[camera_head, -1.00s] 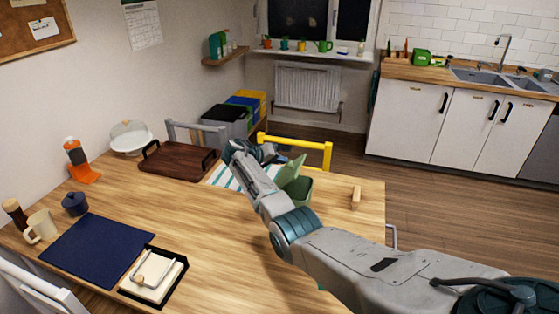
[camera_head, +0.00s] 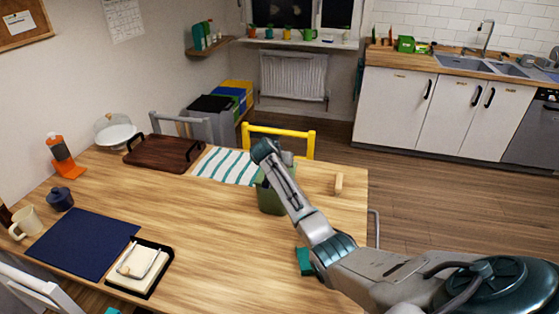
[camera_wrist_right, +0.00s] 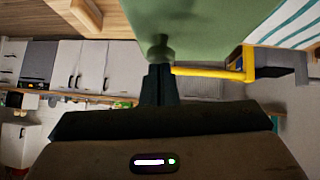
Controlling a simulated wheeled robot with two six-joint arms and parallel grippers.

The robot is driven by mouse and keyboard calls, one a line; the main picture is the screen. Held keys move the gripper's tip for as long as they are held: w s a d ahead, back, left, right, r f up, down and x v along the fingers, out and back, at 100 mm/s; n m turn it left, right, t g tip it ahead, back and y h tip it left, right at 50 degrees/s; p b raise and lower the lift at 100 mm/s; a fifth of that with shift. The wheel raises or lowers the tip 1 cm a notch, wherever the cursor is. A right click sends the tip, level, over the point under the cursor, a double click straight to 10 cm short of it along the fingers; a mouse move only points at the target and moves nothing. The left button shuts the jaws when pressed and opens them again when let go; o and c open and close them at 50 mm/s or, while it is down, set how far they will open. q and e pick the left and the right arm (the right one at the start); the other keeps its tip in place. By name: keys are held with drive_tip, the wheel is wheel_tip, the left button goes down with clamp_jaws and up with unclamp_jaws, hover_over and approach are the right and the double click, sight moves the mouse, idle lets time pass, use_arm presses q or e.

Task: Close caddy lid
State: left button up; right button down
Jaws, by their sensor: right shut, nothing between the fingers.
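The green caddy (camera_head: 270,200) stands on the table near its far right part, below and behind my right arm in the head view. Its lid is hidden there by my arm, so I cannot tell from that view how far it is shut. In the right wrist view a green surface of the caddy (camera_wrist_right: 205,22) fills the top middle, close ahead of the fingertips. My right gripper (camera_wrist_right: 160,72) is shut and empty, with its tips at or very near a rounded green part of that surface. Contact is not clear. My left gripper is not in view.
A striped cloth (camera_head: 226,166) and a brown tray (camera_head: 165,153) lie left of the caddy. A small wooden block (camera_head: 339,184) stands to its right. A yellow chair (camera_head: 280,131) is behind the table edge. The table front of the caddy is mostly clear.

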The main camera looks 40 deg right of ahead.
drive_tip(key=shift+s+d+f, duration=0.1)
drive_tip(key=shift+f, duration=0.2)
idle(0.4)
